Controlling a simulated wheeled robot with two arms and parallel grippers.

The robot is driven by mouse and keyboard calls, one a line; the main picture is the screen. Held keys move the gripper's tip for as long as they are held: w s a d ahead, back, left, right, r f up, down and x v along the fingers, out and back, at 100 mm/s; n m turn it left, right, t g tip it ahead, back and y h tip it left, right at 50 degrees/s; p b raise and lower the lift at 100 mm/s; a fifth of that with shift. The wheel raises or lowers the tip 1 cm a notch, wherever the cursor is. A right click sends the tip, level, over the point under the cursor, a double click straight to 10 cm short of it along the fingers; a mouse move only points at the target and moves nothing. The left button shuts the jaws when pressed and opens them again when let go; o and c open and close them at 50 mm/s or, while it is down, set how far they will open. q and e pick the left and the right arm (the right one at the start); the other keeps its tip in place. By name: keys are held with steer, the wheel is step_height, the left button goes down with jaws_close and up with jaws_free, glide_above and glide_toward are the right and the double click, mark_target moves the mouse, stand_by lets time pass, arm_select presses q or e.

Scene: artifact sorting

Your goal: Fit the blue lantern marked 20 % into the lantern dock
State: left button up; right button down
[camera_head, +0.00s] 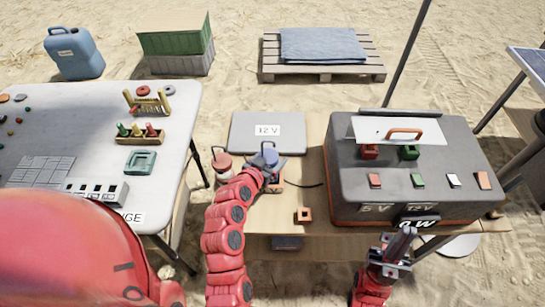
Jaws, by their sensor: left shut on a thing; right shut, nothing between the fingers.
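A lantern with a blue top (270,156) stands upright on the wooden table, in front of the grey 12 V panel. My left gripper (268,168) is shut on it and hides its lower part. Its mark cannot be read. A lantern with a red top (222,163) and a pale body stands just left of it. A small orange square piece with a dark opening (304,215) lies nearer the table's front. I cannot tell for sure which part is the lantern dock. My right gripper (398,243) is shut and empty, in front of the large grey case.
The grey case (345,180) carries coloured blocks and a handled plate (398,130). The 12 V panel (240,130) lies behind the lanterns. A white table (175,110) with pegs, small boxes and a teal tray stands left. Bare wood shows around the orange piece.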

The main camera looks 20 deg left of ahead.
arm_select(q)
steer(key=shift+f+b, duration=0.4)
steer(key=shift+f, duration=0.05)
steer(key=o, duration=1.5)
steer(key=shift+s, duration=0.1)
steer(key=v, duration=0.7)
steer(key=shift+s+a+r, duration=0.1)
steer(key=shift+a+r, duration=0.05)
steer(key=shift+r, duration=0.05)
steer(key=shift+p+v, duration=3.7)
steer(key=shift+v, duration=1.25)
